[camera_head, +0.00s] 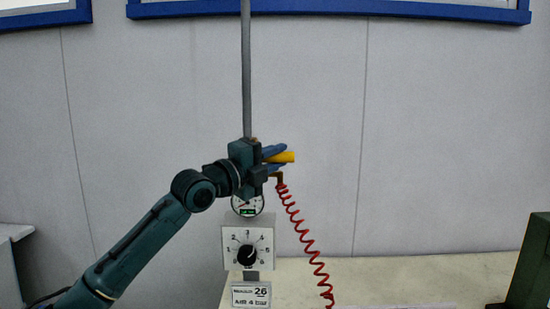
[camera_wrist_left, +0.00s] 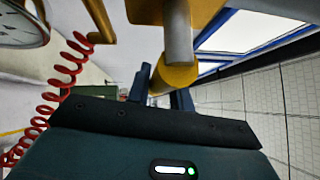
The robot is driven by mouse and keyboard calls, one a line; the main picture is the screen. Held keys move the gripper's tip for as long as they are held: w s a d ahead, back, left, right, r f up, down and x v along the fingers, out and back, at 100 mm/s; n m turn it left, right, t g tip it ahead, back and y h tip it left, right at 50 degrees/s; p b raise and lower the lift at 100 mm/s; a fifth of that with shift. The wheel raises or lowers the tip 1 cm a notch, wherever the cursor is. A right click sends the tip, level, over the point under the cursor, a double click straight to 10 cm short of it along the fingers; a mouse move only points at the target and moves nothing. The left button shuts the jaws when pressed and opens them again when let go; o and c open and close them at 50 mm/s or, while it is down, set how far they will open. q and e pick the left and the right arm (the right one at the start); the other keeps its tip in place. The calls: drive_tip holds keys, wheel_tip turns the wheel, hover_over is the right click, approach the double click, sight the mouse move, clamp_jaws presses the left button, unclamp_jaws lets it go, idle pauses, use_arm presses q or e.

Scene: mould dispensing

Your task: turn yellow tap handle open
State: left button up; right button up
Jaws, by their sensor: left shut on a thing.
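The tap body is mostly hidden behind my gripper in the head view. My right gripper is not in view.
Below the tap are a round gauge (camera_head: 247,205), a numbered dial box (camera_head: 232,262) and a label plate (camera_head: 251,295). A red coiled hose (camera_head: 305,237) hangs just right of my gripper down to the pale worktop (camera_head: 400,278). A dark object (camera_head: 532,265) stands at the far right.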

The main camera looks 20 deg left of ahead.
use_arm(q)
clamp_jaws()
